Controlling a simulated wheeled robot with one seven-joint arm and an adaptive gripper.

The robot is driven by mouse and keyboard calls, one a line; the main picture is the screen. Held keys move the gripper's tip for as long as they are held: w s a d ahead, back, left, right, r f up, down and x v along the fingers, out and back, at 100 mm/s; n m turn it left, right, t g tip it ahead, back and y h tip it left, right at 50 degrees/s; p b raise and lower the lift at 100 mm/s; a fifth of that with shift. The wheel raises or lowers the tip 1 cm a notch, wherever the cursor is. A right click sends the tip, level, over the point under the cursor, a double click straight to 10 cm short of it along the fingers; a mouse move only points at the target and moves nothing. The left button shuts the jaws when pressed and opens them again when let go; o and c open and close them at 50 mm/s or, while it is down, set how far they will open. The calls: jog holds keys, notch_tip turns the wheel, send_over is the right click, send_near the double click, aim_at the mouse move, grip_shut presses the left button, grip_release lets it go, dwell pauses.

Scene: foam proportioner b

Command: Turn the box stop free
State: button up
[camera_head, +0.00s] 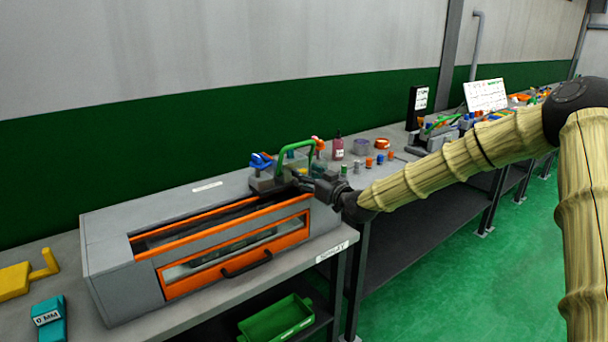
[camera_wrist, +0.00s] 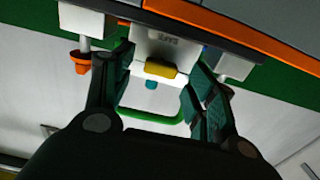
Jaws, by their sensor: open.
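The grey box with an orange-framed window (camera_head: 240,255) sits on the near bench. A small fixture with a green handle (camera_head: 283,155) and a blue knob (camera_head: 261,160) stands at its far right end. My gripper (camera_head: 303,183) is at that end, with its tips partly hidden. In the wrist view my gripper (camera_wrist: 160,62) is open, one finger on each side of a pale block (camera_wrist: 158,48) with a yellow tab (camera_wrist: 160,68). I see no clear grip on either. The green handle (camera_wrist: 150,117) shows beyond. I cannot tell which part is the box stop.
An orange cone-like part (camera_wrist: 82,61) on a pale post is left of the fingers in the wrist view. Bottles and small coloured parts (camera_head: 378,160) stand on the bench behind my wrist. A green crate (camera_head: 277,320) is below. A yellow part (camera_head: 25,277) lies at left.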

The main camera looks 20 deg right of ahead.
jog(key=shift+x, duration=1)
jog(key=c, duration=1)
